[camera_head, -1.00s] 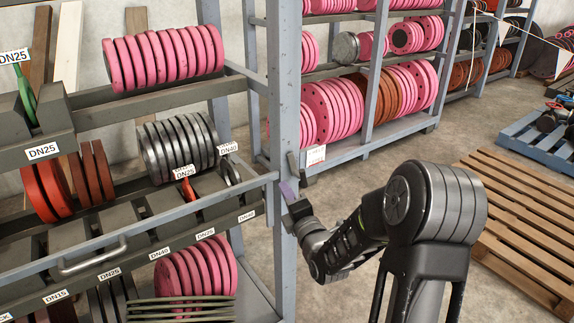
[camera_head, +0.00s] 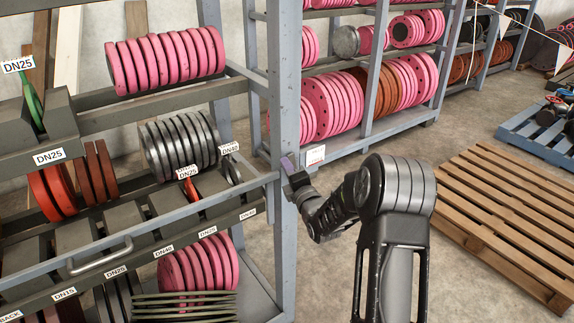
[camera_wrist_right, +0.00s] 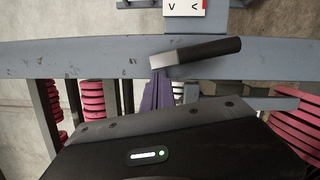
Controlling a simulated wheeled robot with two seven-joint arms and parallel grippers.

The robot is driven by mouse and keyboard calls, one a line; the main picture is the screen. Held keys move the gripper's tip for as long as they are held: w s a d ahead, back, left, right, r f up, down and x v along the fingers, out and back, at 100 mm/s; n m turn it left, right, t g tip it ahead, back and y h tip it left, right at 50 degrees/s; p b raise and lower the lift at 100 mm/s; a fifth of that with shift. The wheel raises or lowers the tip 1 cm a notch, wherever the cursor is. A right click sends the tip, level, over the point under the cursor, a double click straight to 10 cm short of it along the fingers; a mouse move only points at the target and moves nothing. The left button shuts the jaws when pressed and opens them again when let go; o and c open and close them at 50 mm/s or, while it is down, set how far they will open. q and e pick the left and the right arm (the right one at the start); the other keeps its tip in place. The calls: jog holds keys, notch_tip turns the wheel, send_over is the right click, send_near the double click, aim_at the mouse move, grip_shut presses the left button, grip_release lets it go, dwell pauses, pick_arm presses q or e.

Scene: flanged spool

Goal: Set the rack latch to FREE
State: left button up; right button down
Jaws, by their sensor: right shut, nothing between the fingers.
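The rack latch shows in the right wrist view as a pale grey block with a black handle (camera_wrist_right: 208,49), lying across the blue-grey post (camera_wrist_right: 80,60). The handle points right and slightly up there. My right gripper (camera_wrist_right: 159,88) has purple fingers together and empty, with their tips at the latch's grey block. I cannot tell whether they touch it. In the head view the right gripper (camera_head: 287,162) is at the front post (camera_head: 285,100) of the rack, and the latch cannot be made out there. My left gripper is not in view.
A small white sign (camera_head: 315,156) is just right of the post, and shows partly in the wrist view. The rack (camera_head: 160,218) left holds pink, red and steel discs. Wooden pallets (camera_head: 510,205) lie at right. Bare floor lies between.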

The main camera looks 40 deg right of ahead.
jog(key=d+r+m+b, duration=0.1)
jog(key=b, duration=0.3)
jog(key=shift+d+m, duration=0.25)
jog(key=shift+m, duration=0.05)
